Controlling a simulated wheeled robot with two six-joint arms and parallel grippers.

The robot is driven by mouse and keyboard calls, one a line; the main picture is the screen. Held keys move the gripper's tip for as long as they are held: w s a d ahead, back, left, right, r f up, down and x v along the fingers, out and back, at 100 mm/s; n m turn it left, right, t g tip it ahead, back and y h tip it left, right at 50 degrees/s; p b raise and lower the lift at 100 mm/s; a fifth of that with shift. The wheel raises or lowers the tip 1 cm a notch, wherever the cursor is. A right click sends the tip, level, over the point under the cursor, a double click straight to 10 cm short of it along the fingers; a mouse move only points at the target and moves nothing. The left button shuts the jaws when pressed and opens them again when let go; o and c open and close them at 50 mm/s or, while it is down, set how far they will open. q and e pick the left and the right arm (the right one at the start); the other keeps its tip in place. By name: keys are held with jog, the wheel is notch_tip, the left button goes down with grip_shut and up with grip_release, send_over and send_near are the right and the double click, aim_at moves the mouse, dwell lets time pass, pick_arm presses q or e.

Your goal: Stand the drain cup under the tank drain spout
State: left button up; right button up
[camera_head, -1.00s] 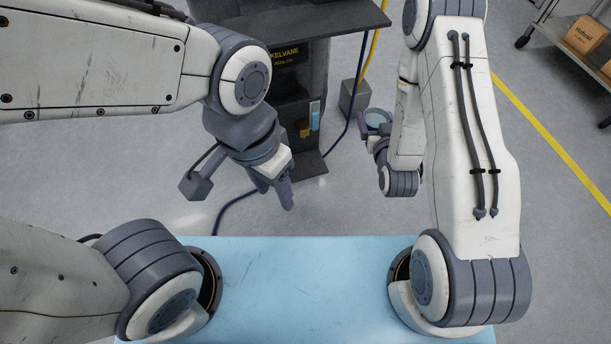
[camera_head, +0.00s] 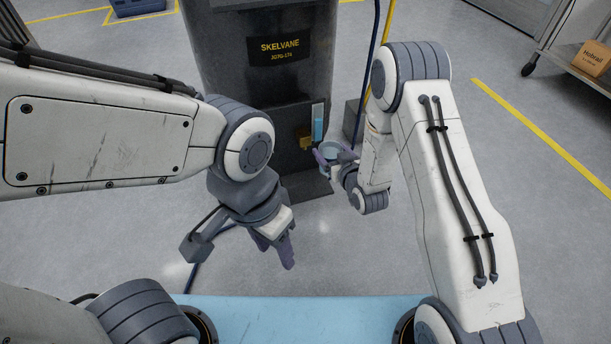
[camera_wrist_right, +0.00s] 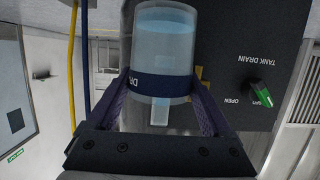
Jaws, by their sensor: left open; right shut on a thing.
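My right gripper (camera_head: 333,158) is shut on the drain cup (camera_head: 331,149), a clear bluish cylinder held just right of and in front of the tank's brass drain spout (camera_head: 305,141). In the right wrist view the cup (camera_wrist_right: 166,40) sits between both fingers, with a dark band lettered "DR"; the lettering is upside down there. Only a sliver of brass (camera_wrist_right: 199,73) shows beside it. Whether the cup is directly below the spout I cannot tell. A green-handled valve (camera_wrist_right: 262,95) is on the panel labelled "TANK DRAIN". My left gripper (camera_head: 276,252) is open and empty, pointing down.
The dark Skelvane machine (camera_head: 270,90) stands ahead, with a blue sight strip (camera_head: 318,123) above the spout and a base plate (camera_head: 308,187) below. A grey block (camera_head: 354,117) and hoses are to its right. A shelf cart with a box (camera_head: 592,60) stands far right.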

jog(key=w+a+f+b, duration=0.1)
jog(key=a, duration=0.1)
jog(key=w+a+f+b, duration=0.1)
jog(key=a+f, duration=0.1)
jog(key=w+a+f+b, duration=0.1)
jog(key=a, duration=0.2)
jog(key=shift+f, duration=0.4)
jog(key=shift+a+f+b, duration=0.1)
jog(key=shift+f+b, duration=0.05)
jog(key=shift+b, duration=0.15)
notch_tip(320, 180, down, 4)
jog(key=b, duration=0.3)
jog(key=o, duration=1.3)
